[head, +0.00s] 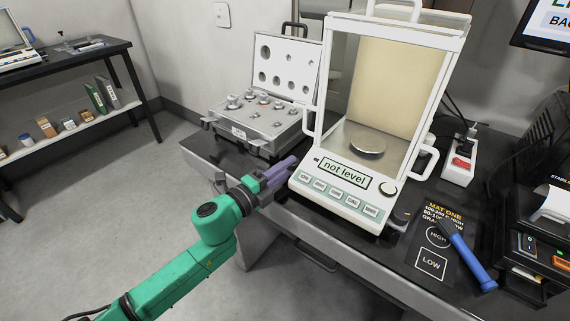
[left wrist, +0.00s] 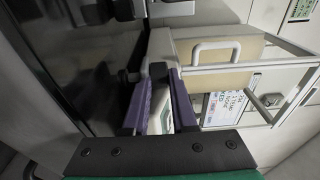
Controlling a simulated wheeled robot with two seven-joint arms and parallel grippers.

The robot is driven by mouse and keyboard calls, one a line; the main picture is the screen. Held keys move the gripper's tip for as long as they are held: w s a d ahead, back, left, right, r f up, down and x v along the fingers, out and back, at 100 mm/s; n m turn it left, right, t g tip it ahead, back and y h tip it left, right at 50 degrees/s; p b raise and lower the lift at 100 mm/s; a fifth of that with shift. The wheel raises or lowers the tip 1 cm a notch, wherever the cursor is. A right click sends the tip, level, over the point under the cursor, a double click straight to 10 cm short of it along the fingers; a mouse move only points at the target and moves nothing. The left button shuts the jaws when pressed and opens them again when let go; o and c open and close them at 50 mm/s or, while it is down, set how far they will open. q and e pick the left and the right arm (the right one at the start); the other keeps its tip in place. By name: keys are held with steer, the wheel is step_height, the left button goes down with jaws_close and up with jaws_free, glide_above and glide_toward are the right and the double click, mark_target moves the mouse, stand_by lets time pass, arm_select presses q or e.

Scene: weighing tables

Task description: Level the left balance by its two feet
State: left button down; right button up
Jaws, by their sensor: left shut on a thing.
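A white balance (head: 330,196) with a glass draught shield stands on the dark table in the head view; its display (head: 343,178) reads "not level". A round pan (head: 367,144) shows inside. My left gripper (head: 281,171), with purple fingers, is at the balance's front left corner, low beside its body. It is shut on a small dark foot (left wrist: 158,70), seen between the fingertips in the left wrist view; the fingers hide this foot in the head view. A dark round foot (head: 402,214) shows at the front right corner. My right gripper is not in view.
An open grey case of weights (head: 262,128) stands left of the balance. A black mat (head: 430,262) with a blue pen-like tool (head: 468,255) lies to the right. Another balance (head: 16,55) stands on a separate table at far left. The floor between the tables is clear.

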arm_select(q)
steer(key=shift+s+d+n+t+y, duration=0.1)
steer(key=shift+n+t+y, duration=0.5)
steer(key=shift+y, duration=0.15)
steer(key=shift+s+d+n+t+y, duration=0.1)
steer(key=shift+n+t+y, duration=0.45)
steer(key=shift+y, duration=0.2)
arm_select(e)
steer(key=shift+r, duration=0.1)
arm_select(q)
steer(key=shift+y, duration=0.3)
steer(key=c, duration=0.7)
jaws_free()
steer(key=shift+b+v, duration=1.3)
steer(key=shift+v, duration=5.95)
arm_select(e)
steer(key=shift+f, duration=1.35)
arm_select(q)
steer(key=shift+a+f, duration=0.1)
steer(key=shift+f, duration=0.05)
